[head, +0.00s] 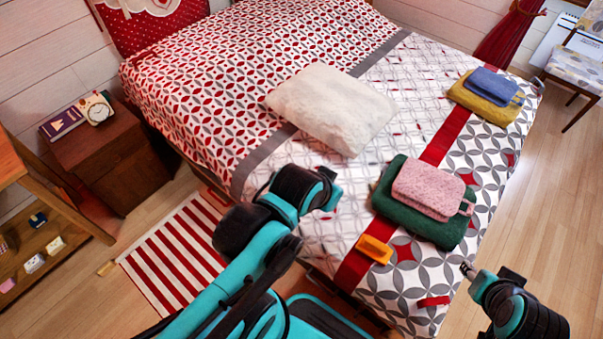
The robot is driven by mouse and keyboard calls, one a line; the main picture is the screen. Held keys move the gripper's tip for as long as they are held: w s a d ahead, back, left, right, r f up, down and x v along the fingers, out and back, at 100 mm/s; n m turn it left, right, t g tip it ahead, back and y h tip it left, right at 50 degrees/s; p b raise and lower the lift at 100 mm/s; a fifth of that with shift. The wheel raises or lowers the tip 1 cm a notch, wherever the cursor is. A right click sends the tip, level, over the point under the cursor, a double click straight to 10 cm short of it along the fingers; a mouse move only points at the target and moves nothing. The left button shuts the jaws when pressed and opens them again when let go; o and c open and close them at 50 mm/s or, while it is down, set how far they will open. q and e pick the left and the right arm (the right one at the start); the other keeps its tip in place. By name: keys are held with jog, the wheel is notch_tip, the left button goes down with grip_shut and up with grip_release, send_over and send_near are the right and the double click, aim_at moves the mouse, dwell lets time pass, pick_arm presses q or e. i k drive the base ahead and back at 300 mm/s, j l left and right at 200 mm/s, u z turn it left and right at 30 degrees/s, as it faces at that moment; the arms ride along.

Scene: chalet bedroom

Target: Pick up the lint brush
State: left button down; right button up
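Two small things on the bed's near edge could be the lint brush, and I cannot tell which. The other is a flat, thin red thing (434,302) nearer the bed's corner, partly blending with the patterned cover. My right gripper (468,269) shows only as a small tip just right of the bed edge, above and to the right of the red thing and apart from it. Its finger opening is unclear. My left arm reaches over the bed's left edge, but no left gripper fingers show.
The bed (320,235) carries a white pillow (332,108), a pink cloth (428,187) on a green cloth (400,215), and blue and yellow cloths (490,95). A nightstand (115,155), shelf (40,245) and striped rug (175,255) are left.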

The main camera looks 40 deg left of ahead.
aim_at(372, 247)
jog(key=k+j+z, duration=0.1)
jog(key=z, duration=0.3)
jog(key=k+z, duration=0.55)
jog(key=z, duration=0.25)
